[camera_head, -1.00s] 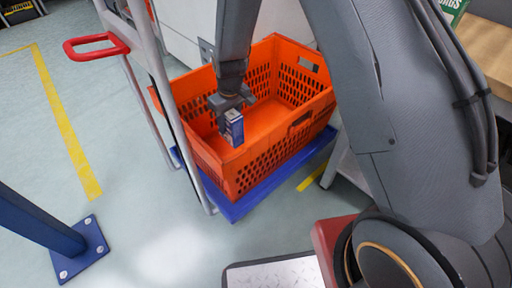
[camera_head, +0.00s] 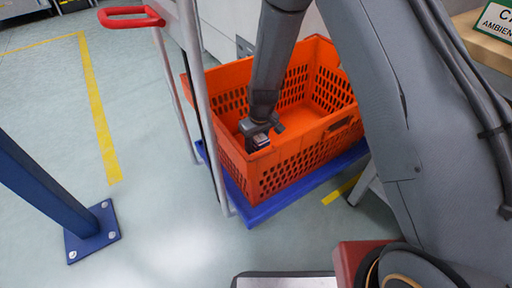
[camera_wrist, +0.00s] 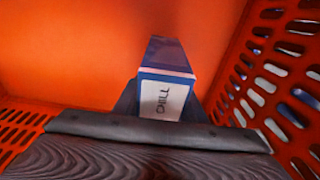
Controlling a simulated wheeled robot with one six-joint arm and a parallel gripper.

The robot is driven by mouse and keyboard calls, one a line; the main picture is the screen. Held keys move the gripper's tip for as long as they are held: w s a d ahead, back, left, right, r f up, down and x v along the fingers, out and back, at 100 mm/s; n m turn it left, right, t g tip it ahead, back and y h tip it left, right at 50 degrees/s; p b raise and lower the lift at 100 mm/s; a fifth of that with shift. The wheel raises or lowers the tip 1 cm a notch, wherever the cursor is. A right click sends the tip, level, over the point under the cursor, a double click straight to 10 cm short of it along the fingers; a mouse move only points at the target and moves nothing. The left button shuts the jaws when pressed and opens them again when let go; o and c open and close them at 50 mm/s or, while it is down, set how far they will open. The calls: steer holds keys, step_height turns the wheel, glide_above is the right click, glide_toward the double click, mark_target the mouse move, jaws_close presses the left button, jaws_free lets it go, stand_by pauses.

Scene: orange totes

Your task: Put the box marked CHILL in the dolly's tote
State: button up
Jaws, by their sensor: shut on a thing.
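The box shows only as a small part below the jaws in the head view. In the wrist view the tote's orange floor and slotted wall surround the box. I cannot tell whether the box touches the tote's floor. The tote stands on the blue dolly (camera_head: 247,215), which has a grey upright frame.
The dolly's red handle (camera_head: 131,14) rises at the upper left. A blue post with a bolted foot (camera_head: 94,232) stands at the left. A wooden surface with a green and white sign (camera_head: 497,20) is at the upper right. Open floor lies left of the dolly.

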mark_target(259, 136)
steer(key=shift+f, duration=0.3)
steer(key=shift+f, duration=0.15)
steer(key=o, duration=1.3)
steer(key=shift+c, duration=0.2)
steer(key=r+p, duration=0.1)
steer(key=r, duration=0.3)
steer(key=s+r+p, duration=0.1)
steer(key=r+p, duration=0.1)
steer(key=r, duration=0.2)
steer(key=d+r+p, duration=0.1)
steer(key=r+p, duration=0.1)
steer(key=r, duration=0.2)
steer(key=shift+s+r, duration=0.1)
steer(key=shift+s, duration=0.15)
